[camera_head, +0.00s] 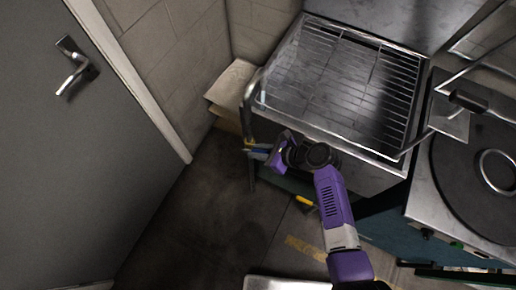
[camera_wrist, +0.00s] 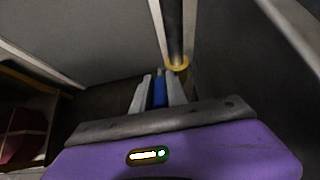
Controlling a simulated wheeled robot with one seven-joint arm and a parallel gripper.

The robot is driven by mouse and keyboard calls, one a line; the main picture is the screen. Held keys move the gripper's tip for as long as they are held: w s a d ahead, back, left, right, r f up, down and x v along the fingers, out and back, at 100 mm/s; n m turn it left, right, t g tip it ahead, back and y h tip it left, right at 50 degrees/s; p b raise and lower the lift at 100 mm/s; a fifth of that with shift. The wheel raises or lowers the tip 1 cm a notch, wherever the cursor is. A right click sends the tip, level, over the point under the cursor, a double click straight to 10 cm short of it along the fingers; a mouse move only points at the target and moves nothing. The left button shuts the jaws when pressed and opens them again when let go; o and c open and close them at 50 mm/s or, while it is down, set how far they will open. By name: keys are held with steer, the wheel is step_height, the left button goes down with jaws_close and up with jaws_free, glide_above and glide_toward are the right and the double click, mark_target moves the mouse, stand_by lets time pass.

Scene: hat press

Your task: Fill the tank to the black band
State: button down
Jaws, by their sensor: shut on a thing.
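My gripper (camera_head: 258,151) reaches to the lower left corner of a steel unit with a wire rack (camera_head: 335,85). In the wrist view my gripper (camera_wrist: 159,82) is closed around a narrow blue piece (camera_wrist: 159,92), which shows between its two grey fingers. An upright dark pipe (camera_wrist: 174,30) with a yellow ring (camera_wrist: 178,64) at its lower end stands just beyond the fingertips. In the head view a bent metal pipe (camera_head: 250,98) runs down the unit's left edge towards my gripper. I cannot make out a tank with a black band or any water level.
A grey door (camera_head: 85,150) with a lever handle stands at the left. A round dark plate (camera_head: 485,175) on a steel machine is at the right. A beige box (camera_head: 232,90) sits against the wall behind my gripper. The dark floor (camera_head: 200,225) between door and unit is clear.

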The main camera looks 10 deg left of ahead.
stand_by(0.3)
steer(key=c, duration=1.3)
jaws_free()
steer(key=shift+d, duration=0.1)
